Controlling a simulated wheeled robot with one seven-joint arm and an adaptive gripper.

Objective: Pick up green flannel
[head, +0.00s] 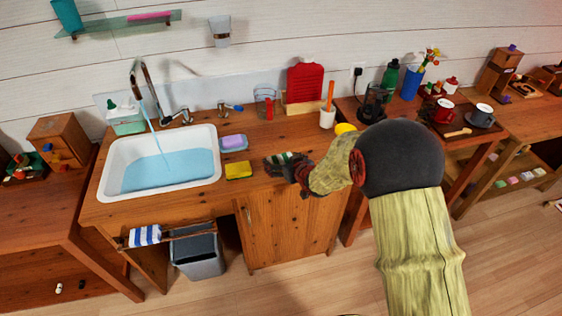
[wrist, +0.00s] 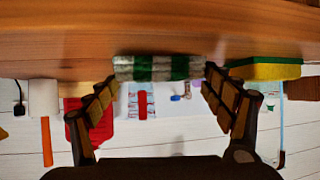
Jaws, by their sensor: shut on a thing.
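The green flannel (head: 283,157) is a small folded cloth with green and white stripes. It is on the wooden counter near its front edge, right of the yellow sponge. My gripper (head: 284,166) reaches it from the right, low over the counter. In the wrist view the flannel (wrist: 158,68) lies between the two fingertips of my gripper (wrist: 160,76), which are shut on its sides. The flannel's underside is hidden, so I cannot tell whether it is clear of the counter.
A yellow sponge (head: 238,171) and a soap dish with purple soap (head: 234,143) lie left of my gripper, near the filled sink (head: 116,190). A red hot-water bottle (head: 305,82) and a white cup with an orange brush (head: 327,118) stand behind. A blue-striped cloth (head: 145,235) hangs below the counter.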

